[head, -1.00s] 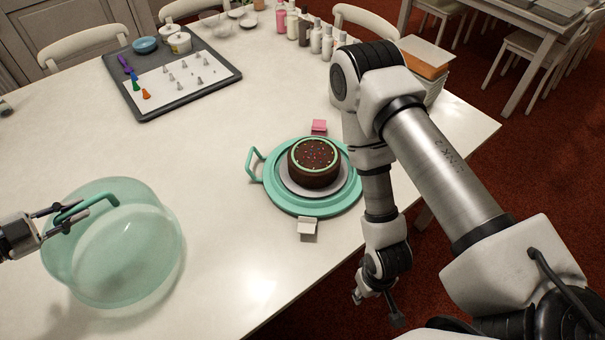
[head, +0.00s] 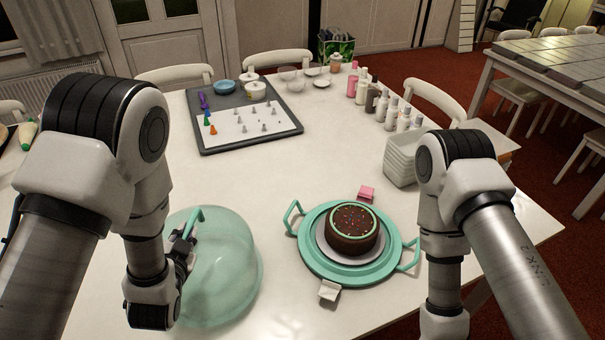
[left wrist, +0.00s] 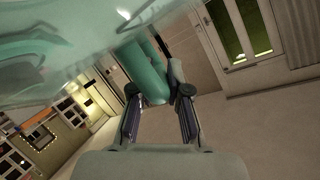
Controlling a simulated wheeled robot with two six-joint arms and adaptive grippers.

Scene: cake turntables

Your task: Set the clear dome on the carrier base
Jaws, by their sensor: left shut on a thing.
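The clear dome (head: 226,265) is pale green and see-through, with a teal handle on top. It is on the left of the carrier in the head view, apart from it. My left gripper (head: 184,238) is shut on the dome's handle; the left wrist view shows the teal handle (left wrist: 149,78) between the fingers. The carrier base (head: 312,262) is a round teal tray with side handles. A chocolate cake (head: 352,231) with a green icing ring stands on it. My right arm is at the right, its gripper out of the picture. I cannot tell whether the dome touches the table.
A pink clip (head: 366,194) is behind the base and a white one (head: 329,290) is in front. A dark tray (head: 290,122) with piping tips lies at the back. White stacked boxes (head: 400,166) and several bottles (head: 384,103) stand at the back right.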

